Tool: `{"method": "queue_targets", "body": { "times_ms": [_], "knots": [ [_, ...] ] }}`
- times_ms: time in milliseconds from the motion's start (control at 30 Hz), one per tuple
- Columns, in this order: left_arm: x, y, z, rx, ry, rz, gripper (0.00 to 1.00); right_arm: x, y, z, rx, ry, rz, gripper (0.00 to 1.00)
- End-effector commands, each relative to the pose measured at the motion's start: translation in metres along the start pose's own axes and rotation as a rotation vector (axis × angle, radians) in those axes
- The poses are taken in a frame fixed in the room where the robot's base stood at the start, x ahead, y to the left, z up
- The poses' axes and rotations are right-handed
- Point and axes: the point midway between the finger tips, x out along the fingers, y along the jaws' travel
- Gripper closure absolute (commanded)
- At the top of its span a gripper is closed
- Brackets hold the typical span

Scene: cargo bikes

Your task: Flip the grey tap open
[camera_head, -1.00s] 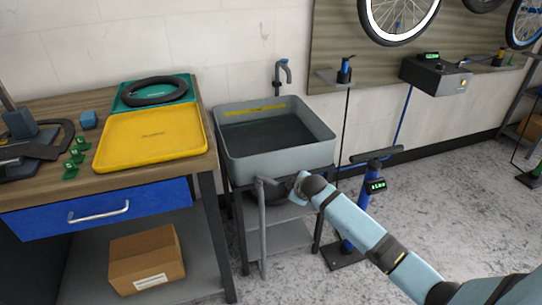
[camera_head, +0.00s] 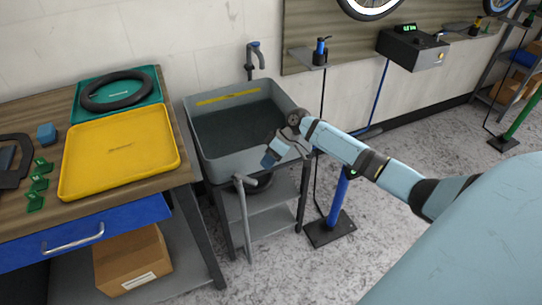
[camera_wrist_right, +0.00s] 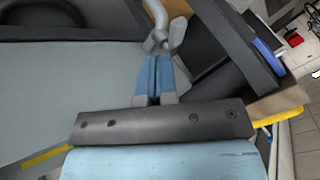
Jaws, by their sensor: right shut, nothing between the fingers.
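A grey tap (camera_head: 245,181) tops an upright grey pipe at the front of the grey sink (camera_head: 206,172), its short arm sticking out sideways. In the right wrist view the tap (camera_wrist_right: 159,34) shows just beyond my fingertips; I cannot tell whether they touch. My right gripper (camera_head: 267,163) is over the sink's front rim, to the right of and slightly above the tap, with its blue fingers pointing down-left. Its fingers (camera_wrist_right: 157,77) are together and empty. My left gripper is out of view.
A second, dark tap (camera_head: 254,60) is on the wall behind the sink. A workbench at left holds a yellow tray (camera_head: 120,150) and a black ring on a green tray (camera_head: 83,108). A cardboard box (camera_head: 133,262) sits below. A blue pump (camera_head: 338,197) stands right of the sink.

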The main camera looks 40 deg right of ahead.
Motion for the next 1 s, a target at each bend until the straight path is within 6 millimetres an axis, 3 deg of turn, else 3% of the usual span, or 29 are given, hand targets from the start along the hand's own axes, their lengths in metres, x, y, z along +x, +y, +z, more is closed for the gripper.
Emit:
{"method": "queue_targets", "body": {
  "times_ms": [100, 333, 1000],
  "knots": [
    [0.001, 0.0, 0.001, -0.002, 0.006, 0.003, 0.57, 0.024, 0.0, 0.0, 0.0, 0.001, -0.001, 1.0],
    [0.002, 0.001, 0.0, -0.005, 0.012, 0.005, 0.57, 0.05, 0.0, 0.0, -0.001, 0.001, 0.001, 1.0],
    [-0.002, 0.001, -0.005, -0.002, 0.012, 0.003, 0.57, 0.059, -0.006, -0.009, 0.017, 0.01, 0.011, 1.0]
  ]
}}
